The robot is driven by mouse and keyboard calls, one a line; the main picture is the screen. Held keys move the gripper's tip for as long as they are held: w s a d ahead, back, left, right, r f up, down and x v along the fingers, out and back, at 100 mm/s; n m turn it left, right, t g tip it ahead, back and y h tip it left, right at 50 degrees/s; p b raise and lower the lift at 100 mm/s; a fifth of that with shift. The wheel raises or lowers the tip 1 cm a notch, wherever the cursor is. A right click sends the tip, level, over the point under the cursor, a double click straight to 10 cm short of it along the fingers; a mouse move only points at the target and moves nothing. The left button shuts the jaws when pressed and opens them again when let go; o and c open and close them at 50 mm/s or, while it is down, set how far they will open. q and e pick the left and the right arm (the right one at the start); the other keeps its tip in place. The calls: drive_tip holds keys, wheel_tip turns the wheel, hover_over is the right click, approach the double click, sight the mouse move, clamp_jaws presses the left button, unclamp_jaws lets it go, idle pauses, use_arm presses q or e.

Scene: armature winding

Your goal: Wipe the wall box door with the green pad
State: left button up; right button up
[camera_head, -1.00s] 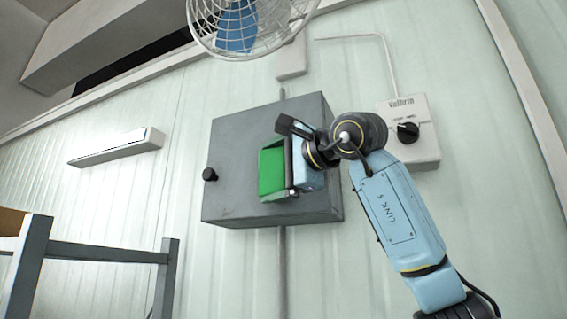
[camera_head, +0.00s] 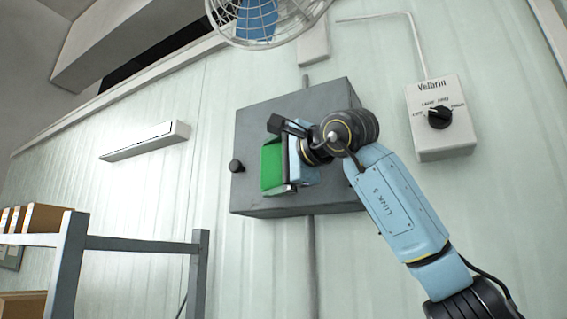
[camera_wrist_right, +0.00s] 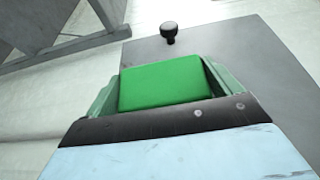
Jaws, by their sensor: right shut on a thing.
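The grey wall box (camera_head: 252,130) hangs on the pale wall, with a black knob (camera_head: 236,166) at the left side of its door. My right gripper (camera_head: 284,167) is in front of the door, shut on the green pad (camera_head: 271,168). The pad's flat face shows in the right wrist view (camera_wrist_right: 165,83), between the fingers, with the grey door (camera_wrist_right: 235,62) behind it and the knob (camera_wrist_right: 169,31) beyond. I cannot tell whether the pad touches the door. My left gripper is not in view.
A caged fan (camera_head: 268,20) is above the box. A white control box with a dial (camera_head: 440,118) is on the wall to the right. A shelf rack (camera_head: 140,244) with cartons stands at lower left. A conduit (camera_head: 310,255) runs down below the box.

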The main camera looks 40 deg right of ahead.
drive_tip(key=shift+w, duration=0.3)
drive_tip(key=s, duration=0.1)
drive_tip(key=s+d, duration=0.1)
drive_tip(key=s, duration=0.2)
drive_tip(key=shift+s+d+b, duration=0.2)
drive_tip(key=shift+d+b, duration=0.15)
drive_tip(key=s+a, duration=0.3)
drive_tip(key=a, duration=0.5)
drive_tip(key=shift+s+a+b, duration=0.2)
drive_tip(key=shift+b, duration=0.15)
drive_tip(key=s+a, duration=0.4)
drive_tip(key=a, duration=0.7)
drive_tip(key=s+a+p, duration=0.1)
drive_tip(key=s+a, duration=0.4)
drive_tip(key=a, duration=0.6)
